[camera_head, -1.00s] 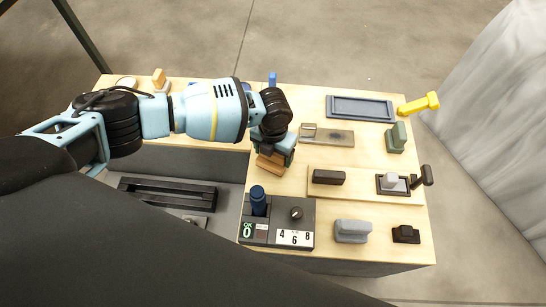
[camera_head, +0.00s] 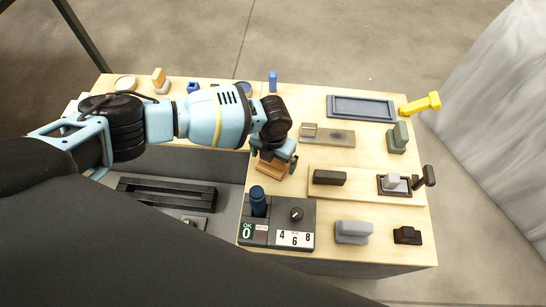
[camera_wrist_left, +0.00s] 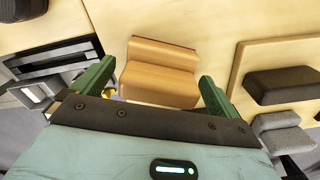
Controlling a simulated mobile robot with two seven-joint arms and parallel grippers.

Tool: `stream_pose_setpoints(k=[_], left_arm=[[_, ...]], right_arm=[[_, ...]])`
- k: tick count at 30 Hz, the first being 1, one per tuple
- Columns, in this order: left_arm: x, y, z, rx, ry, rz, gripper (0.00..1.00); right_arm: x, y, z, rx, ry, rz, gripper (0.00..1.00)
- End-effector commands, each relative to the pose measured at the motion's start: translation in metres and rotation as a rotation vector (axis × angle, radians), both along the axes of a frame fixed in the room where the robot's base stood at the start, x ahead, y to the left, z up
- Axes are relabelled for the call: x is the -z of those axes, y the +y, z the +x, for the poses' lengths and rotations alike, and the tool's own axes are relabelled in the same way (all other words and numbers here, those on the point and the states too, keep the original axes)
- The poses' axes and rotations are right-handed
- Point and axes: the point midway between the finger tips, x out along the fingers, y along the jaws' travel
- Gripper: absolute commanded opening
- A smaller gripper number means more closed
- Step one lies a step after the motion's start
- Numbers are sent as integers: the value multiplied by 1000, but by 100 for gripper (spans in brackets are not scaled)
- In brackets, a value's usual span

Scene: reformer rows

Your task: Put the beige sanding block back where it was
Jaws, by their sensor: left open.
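The beige sanding block (camera_head: 269,169), stepped in shape, lies on the light wood table just right of the dark recess. My left gripper (camera_head: 276,160) is above it, open, and hides part of the block in the head view. In the left wrist view the beige sanding block (camera_wrist_left: 160,82) sits between the two spread green fingers of my left gripper (camera_wrist_left: 157,73), with a gap at each side. My right gripper does not show.
A dark console (camera_head: 278,222) with a blue knob stands just in front. A wood board (camera_head: 350,187) with a dark block lies to the right. A grey block (camera_head: 353,231) and a green block (camera_head: 397,138) stand farther right. A metal plate (camera_head: 335,138) lies behind.

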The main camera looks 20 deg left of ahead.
Motion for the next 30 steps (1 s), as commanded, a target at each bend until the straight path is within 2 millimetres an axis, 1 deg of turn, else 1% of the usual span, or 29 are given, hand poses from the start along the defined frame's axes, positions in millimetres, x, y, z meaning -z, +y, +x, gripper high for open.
stream_pose_setpoints(k=[5, 15, 19, 24, 30], left_arm=[[-17, 0, 1, 0, -4, -2, 99], [-84, 0, 1, 0, -5, -3, 99], [-104, -1, 1, 1, -4, -2, 99], [-118, -1, 1, 1, -2, -1, 99], [-122, -1, 1, 0, -1, 0, 99]], right_arm=[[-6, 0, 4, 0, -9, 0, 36], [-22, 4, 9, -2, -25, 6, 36], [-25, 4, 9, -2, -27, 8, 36], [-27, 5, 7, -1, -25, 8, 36], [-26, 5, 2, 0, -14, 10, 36]])
